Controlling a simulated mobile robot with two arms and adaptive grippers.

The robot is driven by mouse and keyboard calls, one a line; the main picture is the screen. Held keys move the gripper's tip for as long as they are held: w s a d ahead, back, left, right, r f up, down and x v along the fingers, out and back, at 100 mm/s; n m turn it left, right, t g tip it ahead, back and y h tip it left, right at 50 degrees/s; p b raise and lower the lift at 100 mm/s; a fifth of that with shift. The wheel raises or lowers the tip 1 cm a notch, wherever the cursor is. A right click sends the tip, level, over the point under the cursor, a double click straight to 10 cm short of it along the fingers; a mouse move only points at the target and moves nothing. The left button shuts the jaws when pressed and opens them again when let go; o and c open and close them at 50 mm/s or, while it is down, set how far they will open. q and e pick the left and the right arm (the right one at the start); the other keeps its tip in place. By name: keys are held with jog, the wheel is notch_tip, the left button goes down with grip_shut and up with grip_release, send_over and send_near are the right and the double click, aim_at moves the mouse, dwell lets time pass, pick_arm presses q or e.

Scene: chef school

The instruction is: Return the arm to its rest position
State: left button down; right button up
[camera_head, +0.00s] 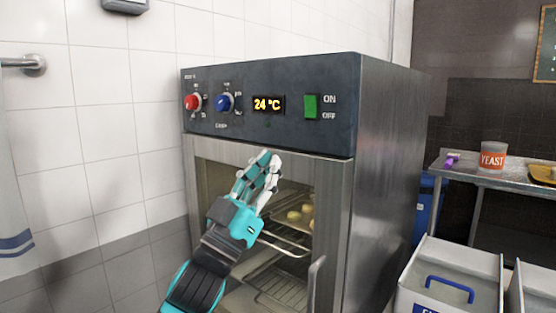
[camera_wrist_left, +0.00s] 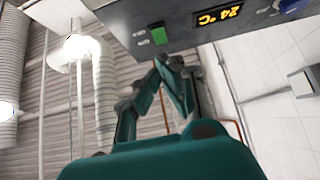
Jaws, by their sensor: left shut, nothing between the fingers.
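My left gripper (camera_head: 265,163) is in front of the oven, below its control panel. It is shut and empty, with its fingertips pointing up. In the left wrist view my left gripper (camera_wrist_left: 165,62) shows below the panel's edge. The oven (camera_head: 385,170) is a dark metal cabinet with a red knob (camera_head: 192,102), a blue knob (camera_head: 224,103), a display (camera_head: 268,104) reading 24 °C and a green switch (camera_head: 311,106). The display also shows in the left wrist view (camera_wrist_left: 218,16), as does the green switch (camera_wrist_left: 158,36). My right gripper is not in view.
The oven's glass front shows racks and several pale pieces (camera_head: 299,214) inside. A metal table (camera_head: 520,180) at the right bears a yeast can (camera_head: 493,156) and a purple item (camera_head: 452,159). A white bin (camera_head: 450,275) with a blue handle stands at the lower right. A tiled wall is at the left.

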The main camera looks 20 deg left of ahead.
pick_arm(q)
jog(key=shift+s+f, duration=0.2)
jog(key=shift+f, duration=0.15)
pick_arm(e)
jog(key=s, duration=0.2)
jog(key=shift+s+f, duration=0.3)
